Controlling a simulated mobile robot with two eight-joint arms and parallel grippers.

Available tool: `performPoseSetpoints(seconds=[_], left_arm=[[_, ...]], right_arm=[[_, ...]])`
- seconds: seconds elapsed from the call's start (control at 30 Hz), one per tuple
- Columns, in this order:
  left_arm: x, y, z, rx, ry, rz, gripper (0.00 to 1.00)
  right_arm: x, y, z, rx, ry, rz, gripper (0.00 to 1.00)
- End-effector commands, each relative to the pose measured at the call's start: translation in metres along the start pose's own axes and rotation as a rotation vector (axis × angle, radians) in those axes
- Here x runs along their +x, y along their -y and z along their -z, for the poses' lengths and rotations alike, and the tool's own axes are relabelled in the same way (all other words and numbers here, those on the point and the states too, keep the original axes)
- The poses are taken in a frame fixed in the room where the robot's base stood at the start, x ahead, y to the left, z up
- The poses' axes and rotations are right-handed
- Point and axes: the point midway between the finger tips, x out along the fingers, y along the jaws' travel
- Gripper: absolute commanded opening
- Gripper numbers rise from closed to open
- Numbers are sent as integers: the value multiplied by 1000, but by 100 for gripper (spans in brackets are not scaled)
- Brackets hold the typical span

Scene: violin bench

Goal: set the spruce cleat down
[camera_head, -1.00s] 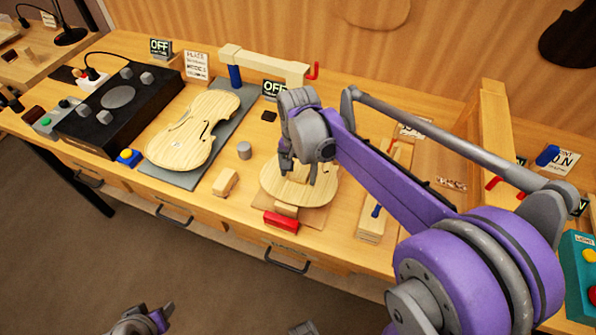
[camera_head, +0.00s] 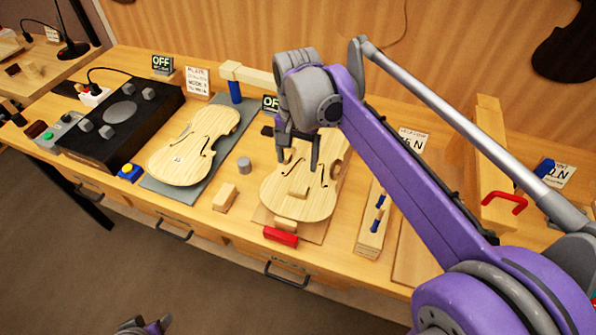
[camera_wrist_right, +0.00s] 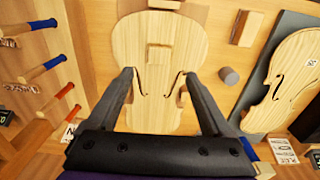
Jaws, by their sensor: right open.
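The spruce cleat (camera_head: 298,187), a small pale block, lies flat on the violin plate (camera_head: 322,200) with the f-holes at mid-bench. In the right wrist view the cleat (camera_wrist_right: 159,58) lies near the plate's middle, just beyond the fingertips. My right gripper (camera_head: 299,163) is open and empty above the plate, apart from the cleat. Its two fingers (camera_wrist_right: 157,76) stand wide apart in the right wrist view. My left gripper (camera_head: 145,326) shows only in part at the bottom edge, and its jaw state cannot be made out.
A red clamp piece (camera_head: 281,236) sits at the plate's near end. A loose wood block (camera_head: 225,197) and a grey cylinder (camera_head: 244,165) stand to the left. A second violin plate (camera_head: 185,160) lies on a grey mat. A wooden rack with blue handles (camera_head: 370,240) stands right.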

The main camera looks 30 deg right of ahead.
Motion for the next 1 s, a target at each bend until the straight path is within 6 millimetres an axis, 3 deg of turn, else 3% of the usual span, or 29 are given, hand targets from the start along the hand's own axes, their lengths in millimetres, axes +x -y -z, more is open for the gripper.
performPoseSetpoints(seconds=[0.17,0.4,0.6,0.73,1.0], left_arm=[[0,0,0,0,0,0,50],[0,0,0,0,0,0,50],[0,0,0,0,0,0,50],[0,0,0,0,0,0,50],[0,0,0,0,0,0,50]], right_arm=[[11,-10,-24,-123,-51,41,84],[73,-45,-94,-523,-244,148,84],[120,-70,-133,-769,-385,191,84],[133,-76,-143,-835,-426,198,84],[135,-77,-144,-846,-433,199,84]])
